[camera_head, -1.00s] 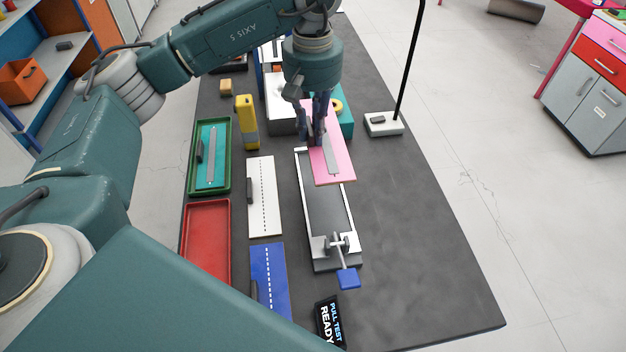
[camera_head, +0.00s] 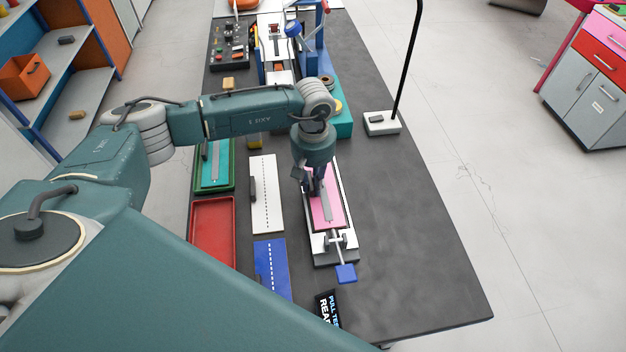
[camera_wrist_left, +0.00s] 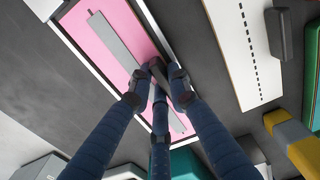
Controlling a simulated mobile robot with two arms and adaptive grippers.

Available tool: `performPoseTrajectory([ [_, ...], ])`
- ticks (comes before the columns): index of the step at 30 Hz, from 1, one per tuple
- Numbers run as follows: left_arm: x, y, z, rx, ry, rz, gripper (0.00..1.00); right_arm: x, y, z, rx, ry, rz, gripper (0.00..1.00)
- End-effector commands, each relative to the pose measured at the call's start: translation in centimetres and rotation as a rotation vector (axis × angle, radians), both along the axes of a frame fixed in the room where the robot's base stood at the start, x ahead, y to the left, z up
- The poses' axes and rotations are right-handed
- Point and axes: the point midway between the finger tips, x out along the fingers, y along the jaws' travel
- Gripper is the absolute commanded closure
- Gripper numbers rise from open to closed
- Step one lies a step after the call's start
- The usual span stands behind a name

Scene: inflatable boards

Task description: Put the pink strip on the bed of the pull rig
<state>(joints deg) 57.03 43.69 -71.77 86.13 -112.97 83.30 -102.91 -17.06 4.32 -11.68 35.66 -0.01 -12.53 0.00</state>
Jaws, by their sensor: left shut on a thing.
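The pink strip (camera_head: 337,207) is a flat pink board with a grey bar along its middle. It lies lengthwise over the bed of the pull rig (camera_head: 321,251), a white-edged frame with a clamp and a blue handle (camera_head: 346,273) at its near end. My left gripper (camera_head: 317,191) is above the strip, fingers pointing down, shut on it. In the left wrist view the fingertips (camera_wrist_left: 160,74) meet at the grey bar, and the pink surface (camera_wrist_left: 84,30) sits within the rig's white edges. I cannot tell whether the strip touches the bed. My right gripper is not in view.
A white dashed board (camera_head: 265,195), a blue dashed board (camera_head: 270,265), a red tray (camera_head: 212,232) and a green tray (camera_head: 232,178) lie left of the rig. A black pole on a white base (camera_head: 382,124) stands at the right.

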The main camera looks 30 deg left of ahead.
Motion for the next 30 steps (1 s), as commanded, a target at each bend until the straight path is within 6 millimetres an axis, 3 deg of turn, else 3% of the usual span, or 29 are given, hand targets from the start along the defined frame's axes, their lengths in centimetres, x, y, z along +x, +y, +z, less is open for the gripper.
performPoseTrajectory([
  [12,0.1,0.0,-0.6,0.000,-0.001,0.000,1.00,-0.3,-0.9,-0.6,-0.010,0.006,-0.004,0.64],
  [13,0.0,0.0,-0.5,0.000,-0.001,0.000,0.77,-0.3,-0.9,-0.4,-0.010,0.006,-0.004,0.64],
  [15,0.0,0.0,-0.4,0.000,-0.001,0.000,0.64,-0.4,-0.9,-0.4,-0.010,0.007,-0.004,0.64],
  [24,0.0,0.0,-0.3,-0.001,-0.001,0.001,0.64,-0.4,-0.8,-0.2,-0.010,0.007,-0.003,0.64],
  [26,0.0,0.0,0.1,-0.001,-0.001,0.001,0.64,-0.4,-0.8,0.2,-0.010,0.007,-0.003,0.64],
  [30,0.2,0.0,1.5,-0.002,-0.006,0.000,0.64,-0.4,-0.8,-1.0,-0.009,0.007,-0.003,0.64],
])
